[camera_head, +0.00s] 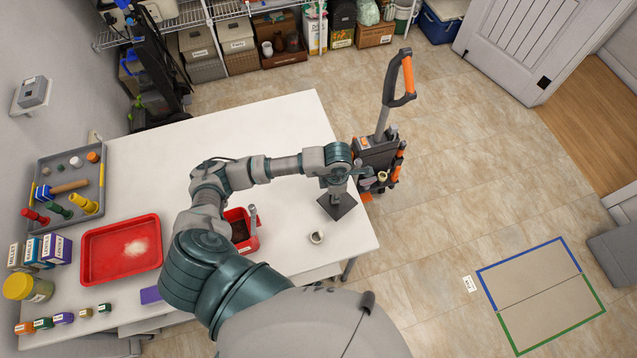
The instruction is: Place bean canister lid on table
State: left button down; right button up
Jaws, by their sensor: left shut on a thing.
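My left arm reaches over the white table (280,110), with its left gripper (338,193) near the table's right edge. The gripper points down and is shut on a dark grey, flat square lid (345,210). The fingertips are small and partly hidden by the wrist. I cannot tell whether the lid touches the table or hangs just above it. A red container (252,243) with dark brown contents stands left of the lid, partly hidden behind my arm; I cannot tell whether it is the bean canister. My right gripper is not in view.
A red tray (120,250), a grey tray (70,160) of small items and a yellow-lidded jar (28,288) are at left. An orange-handled tool caddy (380,150) stands past the right edge. The table's upper middle is clear.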

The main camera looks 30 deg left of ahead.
pick_arm(q)
jog(key=a, duration=0.2)
jog(key=w+a, duration=0.1)
jog(key=a, duration=0.2)
jog(key=w+a+f, duration=0.1)
jog(key=a, duration=0.1)
jog(key=shift+w+a, duration=0.2)
jog(key=shift+a, duration=0.1)
jog(key=shift+f+p, duration=0.3)
jog(key=shift+f, duration=1.4)
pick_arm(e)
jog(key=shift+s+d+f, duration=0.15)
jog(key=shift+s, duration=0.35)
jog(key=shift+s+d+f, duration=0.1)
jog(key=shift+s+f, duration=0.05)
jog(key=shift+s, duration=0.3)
pick_arm(q)
jog(key=c, duration=1)
grip_release()
jog(key=shift+c, duration=0.2)
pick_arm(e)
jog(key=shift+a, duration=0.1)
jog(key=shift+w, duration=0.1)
pick_arm(q)
notch_tip(320, 180, up, 12)
